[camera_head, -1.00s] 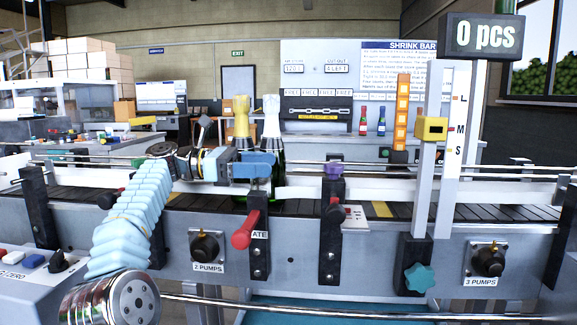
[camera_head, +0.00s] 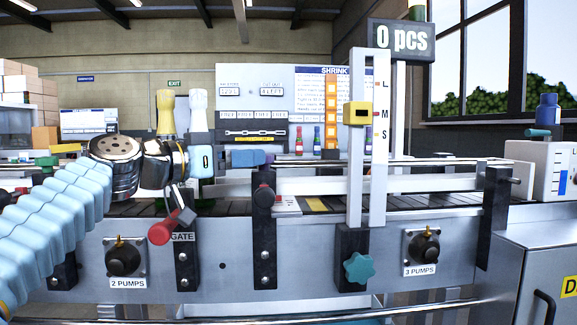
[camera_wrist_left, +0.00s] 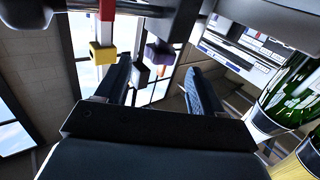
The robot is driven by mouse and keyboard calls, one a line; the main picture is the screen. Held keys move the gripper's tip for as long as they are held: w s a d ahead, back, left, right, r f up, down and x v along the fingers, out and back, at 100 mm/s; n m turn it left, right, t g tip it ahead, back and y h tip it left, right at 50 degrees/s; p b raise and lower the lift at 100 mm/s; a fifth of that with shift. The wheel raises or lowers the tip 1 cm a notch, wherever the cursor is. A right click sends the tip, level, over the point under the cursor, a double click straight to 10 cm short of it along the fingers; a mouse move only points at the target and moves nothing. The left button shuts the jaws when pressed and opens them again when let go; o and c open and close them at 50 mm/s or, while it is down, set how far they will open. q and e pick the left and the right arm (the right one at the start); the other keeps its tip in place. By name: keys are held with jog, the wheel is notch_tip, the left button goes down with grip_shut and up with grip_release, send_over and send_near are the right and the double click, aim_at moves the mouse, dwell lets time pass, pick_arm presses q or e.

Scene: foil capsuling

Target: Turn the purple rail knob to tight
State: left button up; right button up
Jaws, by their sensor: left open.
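The purple rail knob (camera_head: 268,159) sits on top of a black bracket (camera_head: 265,235) on the conveyor's front side, partly hidden by my gripper. My left gripper (camera_head: 256,158) comes in from the left, with its blue fingers right at the knob. In the left wrist view the two fingers (camera_wrist_left: 160,82) are apart, and the purple knob (camera_wrist_left: 158,54) shows beyond and between them. I cannot tell whether either finger touches it. My right gripper is in neither view.
Two bottles with yellow (camera_head: 166,115) and white (camera_head: 198,112) tops stand behind my left wrist. A red gate handle (camera_head: 163,232) is below it. A post with a yellow block (camera_head: 357,113) and a teal knob (camera_head: 358,268) stand to the right.

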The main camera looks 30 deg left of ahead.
aim_at(270, 155)
pick_arm(q)
jog(key=p+x, duration=0.2)
jog(key=x, duration=0.4)
jog(key=shift+w+d+r, duration=0.1)
jog(key=shift+w, duration=0.1)
jog(key=shift+w+d, duration=0.2)
jog(key=shift+w, duration=0.3)
jog(key=shift+c, duration=0.3)
